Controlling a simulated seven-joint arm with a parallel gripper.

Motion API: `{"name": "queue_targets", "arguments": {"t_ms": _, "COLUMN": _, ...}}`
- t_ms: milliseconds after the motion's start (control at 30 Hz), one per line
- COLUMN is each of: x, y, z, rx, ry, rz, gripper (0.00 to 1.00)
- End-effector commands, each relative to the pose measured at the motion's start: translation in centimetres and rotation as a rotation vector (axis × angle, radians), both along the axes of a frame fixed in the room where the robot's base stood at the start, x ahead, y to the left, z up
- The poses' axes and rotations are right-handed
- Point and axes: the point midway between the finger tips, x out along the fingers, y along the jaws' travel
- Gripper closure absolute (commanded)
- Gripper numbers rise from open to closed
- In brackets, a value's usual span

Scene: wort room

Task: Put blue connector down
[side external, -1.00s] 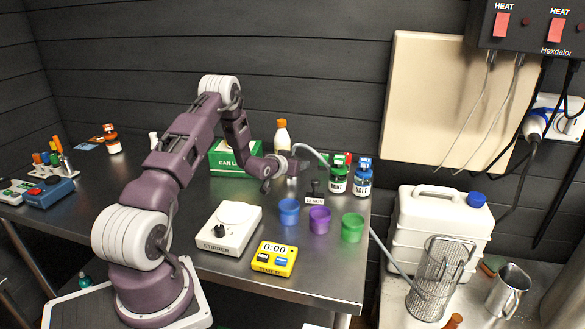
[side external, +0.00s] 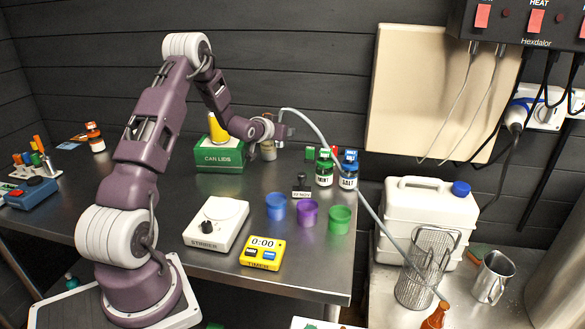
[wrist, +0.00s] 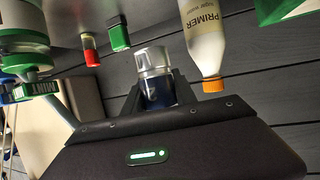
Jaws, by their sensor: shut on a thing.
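The blue connector (wrist: 157,90) is a short dark-blue piece with a silver collar, held between my gripper's fingers in the wrist view. In the side view my gripper (side external: 281,131) is above the back of the steel table, shut on the connector, which is too small and covered to make out there. A grey hose (side external: 335,150) arches from my gripper over to the right and down past the table's edge. I cannot see clearly how the hose joins the connector.
Mint (side external: 325,170) and salt (side external: 348,172) jars stand right of my gripper. A green can-lids box (side external: 218,158) is left. Blue (side external: 276,207), purple (side external: 307,214) and green (side external: 339,220) cups, a stirrer (side external: 216,224) and yellow timer (side external: 262,253) are in front.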

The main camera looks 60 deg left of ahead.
Motion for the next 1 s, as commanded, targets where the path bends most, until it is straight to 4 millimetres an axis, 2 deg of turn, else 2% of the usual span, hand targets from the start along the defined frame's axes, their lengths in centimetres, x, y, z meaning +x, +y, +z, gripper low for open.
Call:
{"name": "queue_targets", "arguments": {"t_ms": 133, "x": 1.4, "y": -4.2, "z": 1.8, "rx": 0.001, "ry": 0.001, "rz": -0.063, "gripper": 1.00}}
{"name": "queue_targets", "arguments": {"t_ms": 267, "x": 2.6, "y": -10.4, "z": 3.6, "rx": 0.002, "ry": 0.000, "rz": -0.152, "gripper": 1.00}}
{"name": "queue_targets", "arguments": {"t_ms": 367, "x": 2.9, "y": -16.1, "z": 5.2, "rx": 0.003, "ry": 0.002, "rz": -0.235, "gripper": 1.00}}
{"name": "queue_targets", "arguments": {"t_ms": 433, "x": 2.7, "y": -20.8, "z": 6.4, "rx": 0.003, "ry": 0.000, "rz": -0.302, "gripper": 1.00}}
{"name": "queue_targets", "arguments": {"t_ms": 500, "x": 2.0, "y": -25.3, "z": 7.5, "rx": 0.003, "ry": 0.001, "rz": -0.370, "gripper": 1.00}}
{"name": "queue_targets", "arguments": {"t_ms": 600, "x": 0.4, "y": -30.9, "z": 8.8, "rx": 0.003, "ry": 0.000, "rz": -0.457, "gripper": 1.00}}
{"name": "queue_targets", "arguments": {"t_ms": 633, "x": -0.1, "y": -32.2, "z": 9.0, "rx": 0.003, "ry": 0.000, "rz": -0.477, "gripper": 1.00}}
{"name": "queue_targets", "arguments": {"t_ms": 700, "x": -1.2, "y": -34.6, "z": 9.6, "rx": 0.002, "ry": -0.001, "rz": -0.516, "gripper": 1.00}}
{"name": "queue_targets", "arguments": {"t_ms": 800, "x": -2.3, "y": -36.7, "z": 10.0, "rx": 0.001, "ry": 0.000, "rz": -0.552, "gripper": 1.00}}
{"name": "queue_targets", "arguments": {"t_ms": 867, "x": -2.8, "y": -37.1, "z": 10.0, "rx": 0.002, "ry": 0.000, "rz": -0.569, "gripper": 1.00}}
{"name": "queue_targets", "arguments": {"t_ms": 1000, "x": -5.1, "y": -36.6, "z": 9.3, "rx": 0.023, "ry": 0.000, "rz": -0.669, "gripper": 1.00}}
